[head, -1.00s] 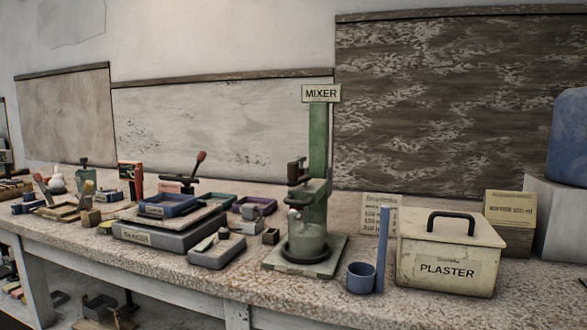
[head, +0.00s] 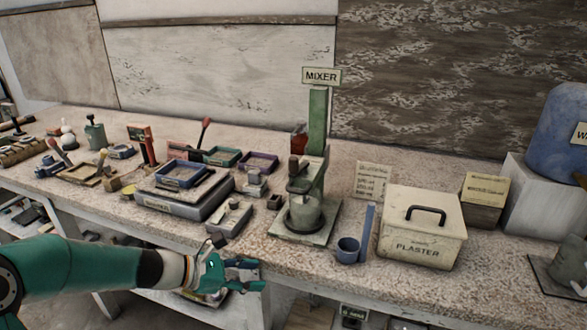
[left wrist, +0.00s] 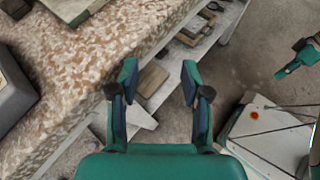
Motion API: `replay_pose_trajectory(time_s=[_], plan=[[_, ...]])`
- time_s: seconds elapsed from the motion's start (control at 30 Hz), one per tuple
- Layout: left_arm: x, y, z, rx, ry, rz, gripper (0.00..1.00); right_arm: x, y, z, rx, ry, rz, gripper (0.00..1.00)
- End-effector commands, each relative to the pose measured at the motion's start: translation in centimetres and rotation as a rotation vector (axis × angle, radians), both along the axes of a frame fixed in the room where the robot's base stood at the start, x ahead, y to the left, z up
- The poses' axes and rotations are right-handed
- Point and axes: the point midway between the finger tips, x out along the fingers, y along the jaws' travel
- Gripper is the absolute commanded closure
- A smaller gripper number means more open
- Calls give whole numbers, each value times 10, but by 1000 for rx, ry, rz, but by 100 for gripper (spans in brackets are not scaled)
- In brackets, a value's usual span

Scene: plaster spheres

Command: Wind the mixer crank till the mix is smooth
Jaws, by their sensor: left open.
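The green mixer (head: 316,135) stands upright on the bench in the head view, with its label on top. Its crank (head: 299,170) with a brown grip is at the upper front of the stand. A container (head: 305,213) sits on the mixer's base under the head; the mix inside cannot be made out. My left gripper (head: 250,275) is open and empty at the bench's front edge, left of and nearer than the mixer, not touching it. The left wrist view shows its two fingers (left wrist: 160,84) apart, with nothing between them.
The plaster box (head: 420,228) stands right of the mixer, with a blue cup (head: 347,250) and an upright blue strip between them. A scale (head: 180,205) with a blue tray and small tools crowd the bench to the left. A shelf with blocks (left wrist: 153,78) lies below.

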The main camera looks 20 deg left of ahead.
Motion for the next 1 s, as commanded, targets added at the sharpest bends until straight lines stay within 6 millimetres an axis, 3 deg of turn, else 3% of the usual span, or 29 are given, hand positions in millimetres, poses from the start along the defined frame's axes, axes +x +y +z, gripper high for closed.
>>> replay_pose_trajectory(time_s=[0.03,0.1,0.2,0.3,0.4,0.57,1.0], plan=[[9,12,55,-80,-46,57,53,0,0,19,0,0,0,100],[16,26,103,-200,-110,117,53,0,0,15,0,1,0,100],[18,41,162,-327,-185,162,53,-1,0,19,0,1,-1,100],[16,49,198,-402,-236,178,53,0,0,21,0,1,-1,100],[16,51,213,-438,-257,182,53,0,0,22,0,1,-1,100],[27,42,216,-445,-260,180,53,0,0,23,0,1,-1,100],[96,-16,215,-442,-257,178,53,0,0,33,0,1,0,100]])
